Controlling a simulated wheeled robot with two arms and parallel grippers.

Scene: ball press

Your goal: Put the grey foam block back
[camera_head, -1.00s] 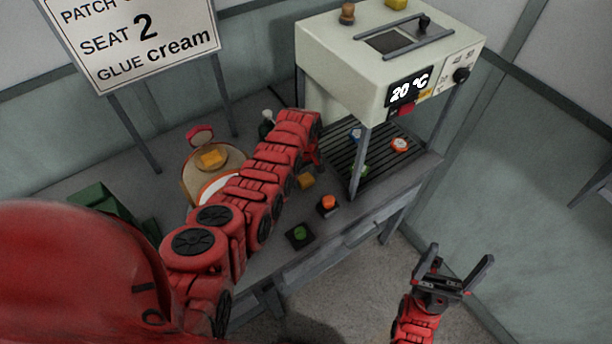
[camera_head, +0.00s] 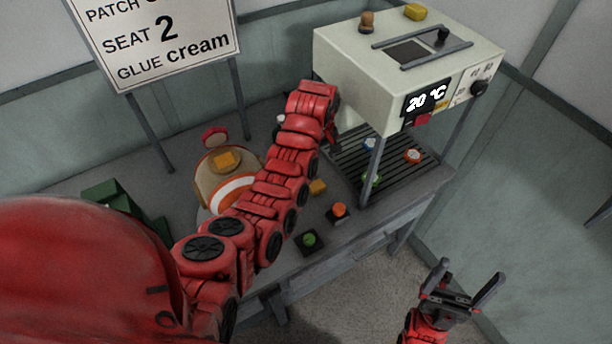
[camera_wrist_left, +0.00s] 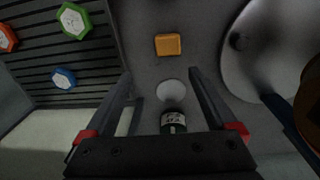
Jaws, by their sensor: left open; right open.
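I cannot pick out a grey foam block with certainty in either view. My left gripper (camera_head: 333,138) is over the table beside the press (camera_head: 400,70), mostly hidden by its own arm. In the left wrist view, the left gripper (camera_wrist_left: 160,75) has its fingers spread, with nothing clearly held. A white round item (camera_wrist_left: 171,92) and a dark labelled bottle (camera_wrist_left: 173,123) show between the fingers, below them. A pale strip (camera_wrist_left: 125,120) shows by the left finger, too obscured to name. My right gripper (camera_head: 472,272) is open and empty above the floor, right of the table.
Coloured discs, including a red one (camera_head: 413,156), lie on the slatted press bed (camera_head: 395,175). A yellow block (camera_wrist_left: 168,44) lies on the table. Orange (camera_head: 339,209) and green (camera_head: 309,240) buttons sit at the front edge. A sign (camera_head: 155,40) stands behind; a green container (camera_head: 105,195) is left.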

